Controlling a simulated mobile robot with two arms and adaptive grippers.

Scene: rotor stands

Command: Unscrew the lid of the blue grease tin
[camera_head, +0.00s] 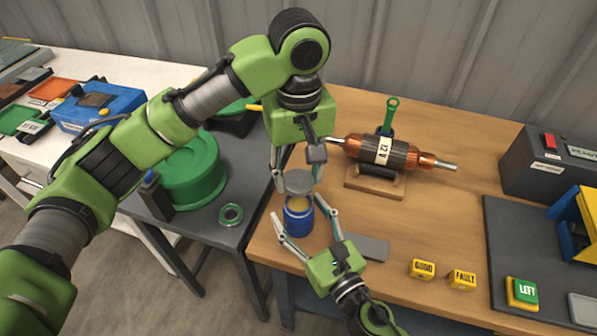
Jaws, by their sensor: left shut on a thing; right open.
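The blue grease tin (298,222) stands upright near the left edge of the wooden bench. Its top is open and yellow grease (299,203) shows inside. My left gripper (298,186) points down over the tin, shut on the round grey lid (298,180). The lid is just above the tin's mouth, apart from it. My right gripper (304,216) comes from the front, open, with one finger on each side of the tin. I cannot tell whether either finger touches it.
A rotor (383,150) rests on a wooden stand right of the tin. A flat grey block (365,247) lies close to my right gripper. Yellow GOOD (422,269) and FAULT (462,279) blocks stand farther right.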

